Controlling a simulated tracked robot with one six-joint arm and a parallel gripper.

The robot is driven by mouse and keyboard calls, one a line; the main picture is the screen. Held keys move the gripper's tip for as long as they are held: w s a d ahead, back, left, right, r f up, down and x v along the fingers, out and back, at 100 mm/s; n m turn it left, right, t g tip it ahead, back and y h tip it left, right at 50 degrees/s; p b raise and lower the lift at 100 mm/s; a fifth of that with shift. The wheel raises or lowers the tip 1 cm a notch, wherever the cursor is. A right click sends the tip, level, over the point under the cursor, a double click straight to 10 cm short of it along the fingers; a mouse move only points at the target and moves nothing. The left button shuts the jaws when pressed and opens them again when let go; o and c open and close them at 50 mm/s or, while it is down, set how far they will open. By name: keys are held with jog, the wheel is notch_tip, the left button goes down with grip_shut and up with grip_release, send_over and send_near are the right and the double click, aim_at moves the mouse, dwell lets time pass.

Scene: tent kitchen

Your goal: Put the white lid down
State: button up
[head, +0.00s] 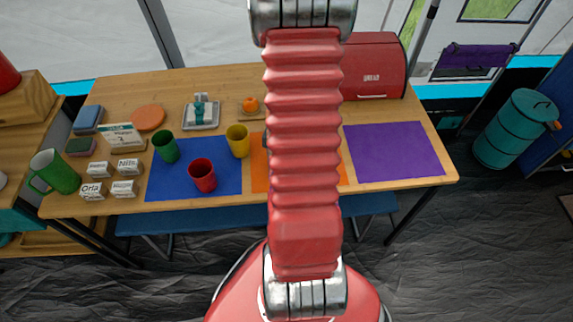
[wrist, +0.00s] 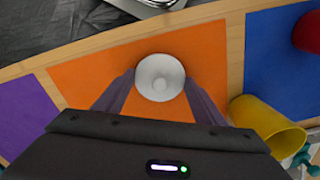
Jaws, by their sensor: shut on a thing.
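The white lid (wrist: 160,77) is round with a small knob in its middle. In the wrist view it sits between the two fingers of my gripper (wrist: 159,88), which is shut on it. Behind it in that view is the orange mat (wrist: 205,55); I cannot tell whether the lid touches the mat or is held above it.
A yellow cup (head: 238,141) stands beside the orange mat, close to my gripper in the wrist view (wrist: 268,122). A red cup (head: 202,176) and a green cup (head: 166,147) are on the blue mat's side. The purple mat (head: 394,150) is bare.

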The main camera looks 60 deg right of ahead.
jog(key=shift+f, duration=0.1)
jog(key=o, duration=1)
notch_tip(320, 180, up, 12)
jog(key=shift+r, duration=0.15)
dwell(0.3)
jog(key=shift+w, duration=0.1)
dwell(0.6)
jog(key=w+a+r+n+t+h, duration=0.1)
jog(key=w+a+r+n+t, duration=0.15)
jog(key=a+r+n, duration=0.5)
jog(key=w+a+r+n+t, duration=0.15)
jog(key=w+a+r, duration=0.25)
jog(key=a+r, duration=0.8)
jog(key=s+a+n, duration=0.1)
jog(key=a, duration=0.2)
jog(key=s+a+n+t, duration=0.1)
jog(key=a+n, duration=0.1)
jog(key=a, duration=0.2)
jog(key=s+a+n+y, duration=0.1)
jog(key=a+n, duration=0.1)
jog(key=a, duration=0.2)
jog(key=shift+s+a+r+t, duration=0.1)
jog(key=shift+s+r+t, duration=0.2)
jog(key=shift+s, duration=0.1)
